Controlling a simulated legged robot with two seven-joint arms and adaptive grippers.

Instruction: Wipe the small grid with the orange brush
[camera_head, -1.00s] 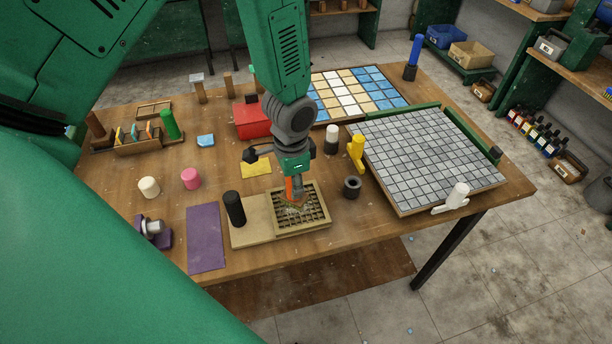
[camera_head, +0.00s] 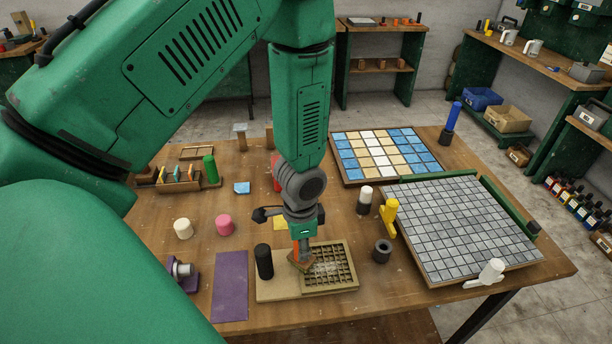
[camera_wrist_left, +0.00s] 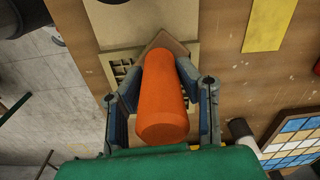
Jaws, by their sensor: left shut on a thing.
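The small grid (camera_head: 343,284) is a beige framed lattice at the front of the wooden table, with pale dusty specks over its cells. My left gripper (camera_head: 303,246) is above the grid's left part, shut on the orange brush (camera_head: 302,256). The brush points down, its brown square head at the grid's left edge; exact contact is hard to tell. In the left wrist view, the brush's orange handle (camera_wrist_left: 163,100) lies between both fingers of the gripper (camera_wrist_left: 158,72) and hides much of the grid (camera_wrist_left: 122,72). My right gripper is not in view.
A black cylinder (camera_head: 264,261) stands on the board left of the grid. A dark ring (camera_head: 382,250) and a yellow clamp (camera_head: 388,216) are to the right, beside the large grey tile panel (camera_head: 460,228). A purple mat (camera_head: 230,285) lies left.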

